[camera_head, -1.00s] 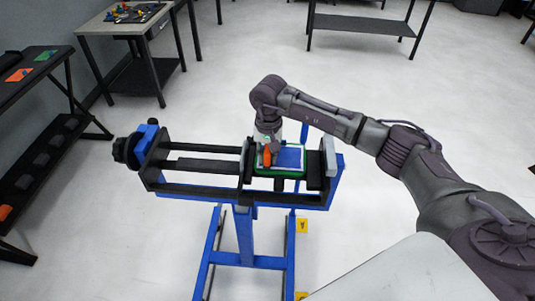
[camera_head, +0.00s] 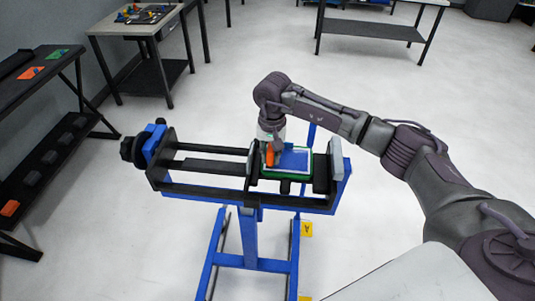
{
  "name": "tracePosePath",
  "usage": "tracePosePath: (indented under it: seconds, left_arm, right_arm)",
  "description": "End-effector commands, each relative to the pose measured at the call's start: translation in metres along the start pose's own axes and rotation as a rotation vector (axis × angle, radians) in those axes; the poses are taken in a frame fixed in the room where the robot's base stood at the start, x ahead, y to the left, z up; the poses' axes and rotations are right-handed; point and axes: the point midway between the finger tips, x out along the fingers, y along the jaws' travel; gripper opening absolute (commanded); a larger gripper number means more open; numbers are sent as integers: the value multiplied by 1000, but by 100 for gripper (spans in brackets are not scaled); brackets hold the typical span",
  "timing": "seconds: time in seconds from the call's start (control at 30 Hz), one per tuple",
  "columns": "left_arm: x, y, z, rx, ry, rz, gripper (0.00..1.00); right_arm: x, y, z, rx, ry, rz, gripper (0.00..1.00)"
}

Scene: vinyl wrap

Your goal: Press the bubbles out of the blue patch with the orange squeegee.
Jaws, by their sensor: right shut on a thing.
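The blue patch (camera_head: 294,160) lies on a green-edged board (camera_head: 287,176) clamped in the blue and black stand. My right gripper (camera_head: 271,146) points down over the left part of the board, shut on the orange squeegee (camera_head: 270,156). The squeegee is upright at the patch's left side. I cannot tell whether its edge touches the patch, and bubbles are too small to make out. My left gripper is not in view.
The stand's black rails (camera_head: 205,166) run left to a knob (camera_head: 133,148). A dark shelf (camera_head: 40,75) stands at the left, and a table with tools (camera_head: 143,28) at the back left. Open floor surrounds the stand.

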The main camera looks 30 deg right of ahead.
Motion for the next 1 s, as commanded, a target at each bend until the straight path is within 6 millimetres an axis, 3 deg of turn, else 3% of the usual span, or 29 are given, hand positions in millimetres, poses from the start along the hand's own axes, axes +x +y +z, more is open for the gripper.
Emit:
tracePosePath:
  seconds: [0.5,1.0]
  left_arm:
    - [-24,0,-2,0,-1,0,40]
    - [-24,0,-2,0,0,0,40]
  right_arm:
    - [-55,0,-1,1,3,-1,0]
    - [-56,0,0,0,1,-1,0]
